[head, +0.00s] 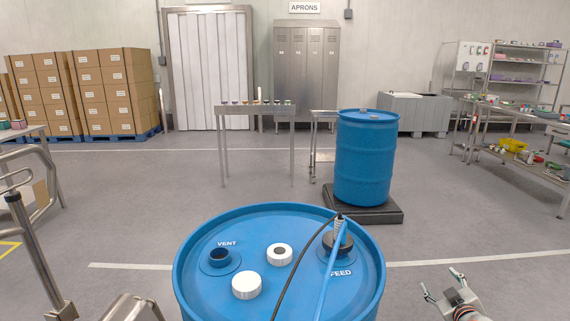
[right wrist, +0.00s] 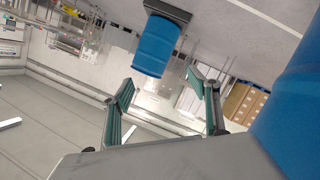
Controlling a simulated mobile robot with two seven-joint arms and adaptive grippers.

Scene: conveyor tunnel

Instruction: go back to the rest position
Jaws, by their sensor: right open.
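My right gripper (head: 443,283) is at the lower right of the head view, to the right of the near blue drum. Its fingers are apart with nothing between them. In the right wrist view the two green-padded fingers of my right gripper (right wrist: 160,95) stand wide apart, also empty. My left gripper is not seen in the head view.
A blue drum (head: 215,290) with VENT and FEED openings stands close in front; two white caps lie on top and a blue tube enters FEED. Another blue drum (head: 364,165) stands on a black platform (head: 385,215) behind. Open floor (head: 480,225) lies to the right.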

